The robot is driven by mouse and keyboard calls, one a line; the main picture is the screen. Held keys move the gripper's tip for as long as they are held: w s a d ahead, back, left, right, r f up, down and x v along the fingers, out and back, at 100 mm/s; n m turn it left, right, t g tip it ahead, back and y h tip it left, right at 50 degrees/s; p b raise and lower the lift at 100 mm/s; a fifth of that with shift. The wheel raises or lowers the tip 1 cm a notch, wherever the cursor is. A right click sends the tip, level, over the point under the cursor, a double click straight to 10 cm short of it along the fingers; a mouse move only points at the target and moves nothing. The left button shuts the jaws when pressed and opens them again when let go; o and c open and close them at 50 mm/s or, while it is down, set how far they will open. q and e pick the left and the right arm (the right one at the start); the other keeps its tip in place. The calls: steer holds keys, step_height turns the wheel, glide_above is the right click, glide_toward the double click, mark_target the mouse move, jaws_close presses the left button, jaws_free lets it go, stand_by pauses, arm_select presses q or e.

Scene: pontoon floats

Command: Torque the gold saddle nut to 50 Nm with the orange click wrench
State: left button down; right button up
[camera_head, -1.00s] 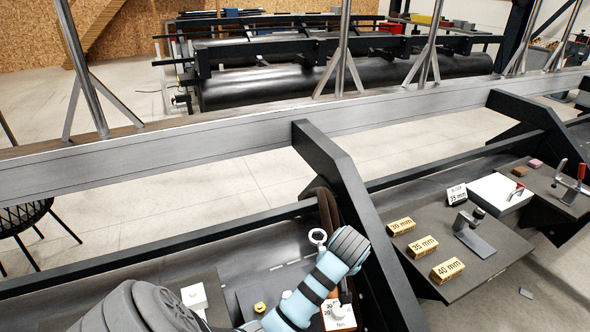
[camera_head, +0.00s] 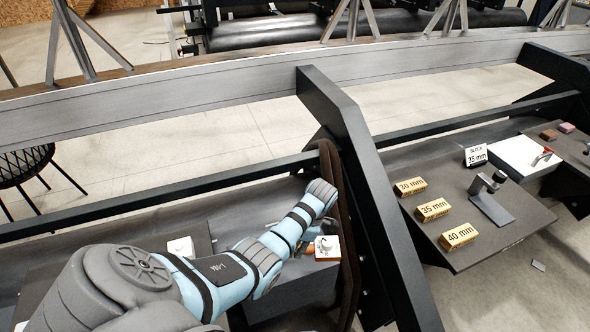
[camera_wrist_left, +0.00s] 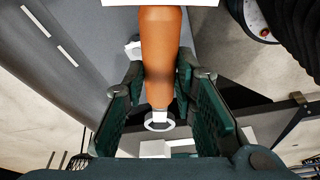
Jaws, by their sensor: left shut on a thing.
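My left gripper (camera_wrist_left: 160,88) is shut on the orange click wrench (camera_wrist_left: 160,50), with a dark green finger on either side of its handle. The wrench's pale ring end (camera_wrist_left: 159,122) shows below the handle in the left wrist view. In the head view my blue left arm reaches in from the lower left and hides the gripper; only a small orange patch shows beside a white-faced block (camera_head: 327,243) with dark marks. I cannot make out the gold saddle nut in either current view. My right gripper is not in view.
A black slanted beam (camera_head: 350,150) stands just right of my arm. Beyond it a dark bench holds gold blocks marked 30 mm (camera_head: 410,186), 35 mm (camera_head: 432,209) and 40 mm (camera_head: 458,236), plus a metal stand (camera_head: 490,205). A long grey beam (camera_head: 200,104) crosses behind.

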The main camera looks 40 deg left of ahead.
arm_select(q)
steer(key=shift+w+f, duration=0.3)
steer(key=shift+w, duration=0.5)
steer(key=shift+d+r, duration=0.1)
steer(key=shift+r, duration=0.05)
steer(key=shift+s, duration=0.2)
steer(key=b+x, duration=0.2)
steer(key=x, duration=0.1)
steer(key=shift+w+d+f, duration=0.1)
steer(key=shift+d+f, duration=0.2)
steer(key=shift+f, duration=0.1)
steer(key=shift+w+f+b, duration=0.1)
steer(key=shift+f+b, duration=0.4)
steer(key=shift+b, duration=0.05)
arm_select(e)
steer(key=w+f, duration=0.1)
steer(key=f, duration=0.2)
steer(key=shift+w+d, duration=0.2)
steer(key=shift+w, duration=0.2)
arm_select(q)
steer(key=shift+r, duration=0.1)
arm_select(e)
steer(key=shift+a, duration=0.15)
